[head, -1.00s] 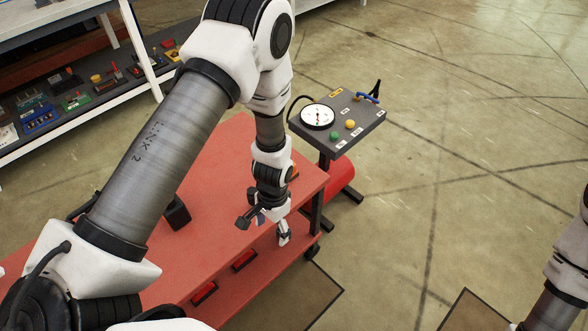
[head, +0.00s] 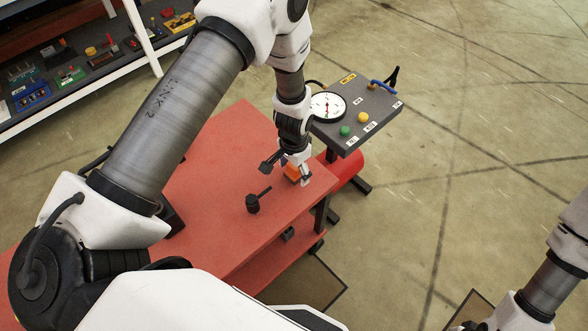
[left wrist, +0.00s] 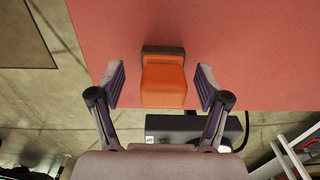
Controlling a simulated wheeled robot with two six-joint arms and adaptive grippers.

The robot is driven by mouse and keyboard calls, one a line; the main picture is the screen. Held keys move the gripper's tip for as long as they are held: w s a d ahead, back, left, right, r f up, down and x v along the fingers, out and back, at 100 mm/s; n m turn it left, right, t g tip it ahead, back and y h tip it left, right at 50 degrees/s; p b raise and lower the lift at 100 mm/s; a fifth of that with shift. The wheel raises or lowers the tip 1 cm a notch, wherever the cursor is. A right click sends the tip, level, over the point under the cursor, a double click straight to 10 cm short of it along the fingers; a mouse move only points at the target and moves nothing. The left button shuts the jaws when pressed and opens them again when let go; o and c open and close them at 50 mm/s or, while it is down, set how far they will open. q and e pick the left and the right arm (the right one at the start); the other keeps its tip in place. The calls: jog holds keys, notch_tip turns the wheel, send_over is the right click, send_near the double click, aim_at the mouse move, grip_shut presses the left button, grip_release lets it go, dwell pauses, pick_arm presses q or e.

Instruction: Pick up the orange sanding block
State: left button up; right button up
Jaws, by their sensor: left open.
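The orange sanding block (head: 291,171) lies near the right end of the red table (head: 225,150), partly hidden by my left gripper in the head view. In the left wrist view the block (left wrist: 163,86) is orange with a dark strip along its far side. My left gripper (head: 287,171) is open, pointing down at the block. In the left wrist view its fingers (left wrist: 160,87) stand one on each side of the block, with a visible gap on both sides. I cannot tell the exact height of the fingertips above the table. My right gripper is out of view.
A grey panel stand with a white gauge (head: 327,105) and coloured buttons is close behind the gripper. A shelf with several small items (head: 70,76) is at upper left.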

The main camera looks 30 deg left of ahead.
pick_arm(q)
jog(key=shift+w+f, duration=0.2)
jog(key=shift+f, duration=0.35)
jog(key=shift+r, duration=0.1)
jog(key=shift+s+a, duration=0.1)
jog(key=shift+s, duration=0.05)
jog(key=c, duration=1.3)
jog(key=shift+c, duration=0.2)
notch_tip(320, 180, up, 10)
